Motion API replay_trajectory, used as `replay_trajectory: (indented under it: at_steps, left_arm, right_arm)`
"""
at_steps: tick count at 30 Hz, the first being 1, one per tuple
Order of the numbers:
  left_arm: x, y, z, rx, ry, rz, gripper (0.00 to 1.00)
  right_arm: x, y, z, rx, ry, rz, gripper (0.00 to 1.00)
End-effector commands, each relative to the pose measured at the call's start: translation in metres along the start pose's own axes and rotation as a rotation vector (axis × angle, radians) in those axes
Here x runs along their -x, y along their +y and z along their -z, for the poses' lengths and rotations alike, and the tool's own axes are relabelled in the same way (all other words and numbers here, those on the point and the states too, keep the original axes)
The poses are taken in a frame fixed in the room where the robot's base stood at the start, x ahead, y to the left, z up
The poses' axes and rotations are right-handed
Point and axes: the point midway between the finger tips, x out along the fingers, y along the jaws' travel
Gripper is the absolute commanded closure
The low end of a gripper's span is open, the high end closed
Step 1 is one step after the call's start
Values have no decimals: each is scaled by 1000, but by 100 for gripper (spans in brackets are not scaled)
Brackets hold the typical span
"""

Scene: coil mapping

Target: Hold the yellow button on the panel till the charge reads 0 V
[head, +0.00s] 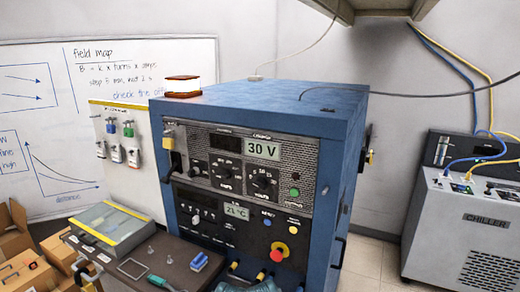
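The blue cabinet (340,150) stands in the middle, with a dark control panel on its front. The upper display (262,149) reads 30 V. A small yellow button (293,230) is at the right of the lower panel, above a red emergency-stop knob (278,254) on a yellow ring. A green button (294,192) is higher up on the upper panel.
A lower display (236,211) reads about 21 °C. A black lever (172,165) with a yellow part sits at the panel's left. A dark bench (120,266) with a clear-lidded case (110,228) is at lower left. A chiller (470,225) stands at right.

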Motion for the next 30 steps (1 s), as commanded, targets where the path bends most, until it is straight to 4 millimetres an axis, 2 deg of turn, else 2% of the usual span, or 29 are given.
replay_trajectory:
  at_steps: [1,8,30]
  left_arm:
    - [0,0,0,0,0,0,50]
    - [0,0,0,0,0,0,50]
    - [0,0,0,0,0,0,50]
  right_arm:
    - [0,0,0,0,0,0,59]
    - [0,0,0,0,0,0,100]
    - [0,0,0,0,0,0,100]
